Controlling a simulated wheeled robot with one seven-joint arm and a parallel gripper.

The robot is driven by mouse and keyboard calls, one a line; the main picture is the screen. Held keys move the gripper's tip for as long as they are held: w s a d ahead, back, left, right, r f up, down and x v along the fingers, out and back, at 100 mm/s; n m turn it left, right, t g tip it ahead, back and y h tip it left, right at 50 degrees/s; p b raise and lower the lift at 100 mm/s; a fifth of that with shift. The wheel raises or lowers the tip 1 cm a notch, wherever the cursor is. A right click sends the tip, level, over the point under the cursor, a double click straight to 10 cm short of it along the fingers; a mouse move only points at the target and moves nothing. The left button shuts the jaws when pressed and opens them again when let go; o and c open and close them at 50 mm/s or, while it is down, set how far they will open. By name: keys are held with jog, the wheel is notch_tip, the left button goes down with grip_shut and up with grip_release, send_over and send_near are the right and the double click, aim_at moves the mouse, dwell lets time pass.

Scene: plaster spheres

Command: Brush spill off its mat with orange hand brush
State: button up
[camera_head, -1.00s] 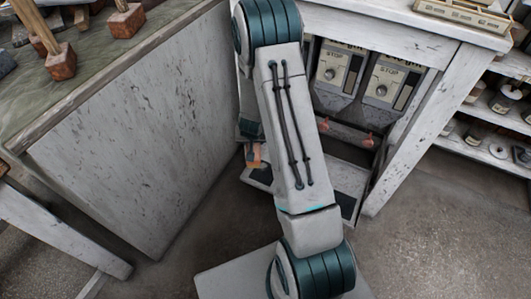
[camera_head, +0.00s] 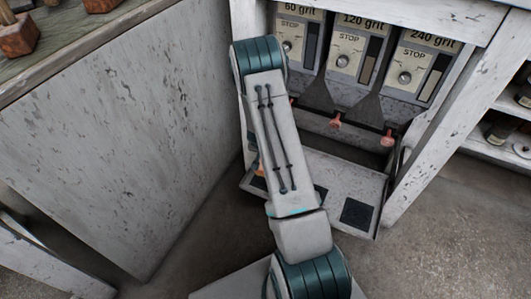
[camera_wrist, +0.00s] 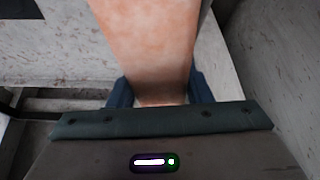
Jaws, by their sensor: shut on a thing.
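My gripper (camera_wrist: 160,92) is shut on the orange hand brush (camera_wrist: 146,42), whose pale orange body lies between the two blue fingers in the wrist view. The bristles cannot be made out. In the head view my arm hides most of the gripper, and a small orange bit of the brush (camera_head: 260,171) shows left of the arm, over the left end of a pale tray (camera_head: 345,178). Dark square mats lie on the tray: a right one (camera_head: 357,213), a middle one (camera_head: 320,194) partly behind my arm, and a left one (camera_head: 258,183) mostly hidden. I cannot make out any spill.
Three dispensers stand above the tray, labelled 60 grit (camera_head: 291,40), 120 grit (camera_head: 355,55) and 240 grit (camera_head: 418,72), with reddish knobs (camera_head: 336,120) below. A white bench leg (camera_head: 432,140) bounds the right. A large scuffed panel (camera_head: 130,140) stands close on the left.

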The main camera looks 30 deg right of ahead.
notch_tip(320, 180, down, 3)
jog(key=shift+d+f+b, duration=0.1)
jog(key=shift+f+b, duration=0.1)
jog(key=shift+b, duration=1.05)
jog(key=shift+f+b, duration=1.3)
jog(key=shift+f, duration=0.35)
jog(key=shift+f, duration=0.25)
jog(key=shift+s+a, duration=0.1)
jog(key=shift+a, duration=0.1)
jog(key=shift+s+a+b, duration=0.6)
jog(key=shift+s+a, duration=0.1)
jog(key=shift+s, duration=0.1)
jog(key=shift+w, duration=0.1)
jog(key=shift+w+d+r+p, duration=0.1)
jog(key=shift+w+d+p, duration=0.2)
jog(key=shift+w+d, duration=1.2)
jog(key=shift+w, duration=0.05)
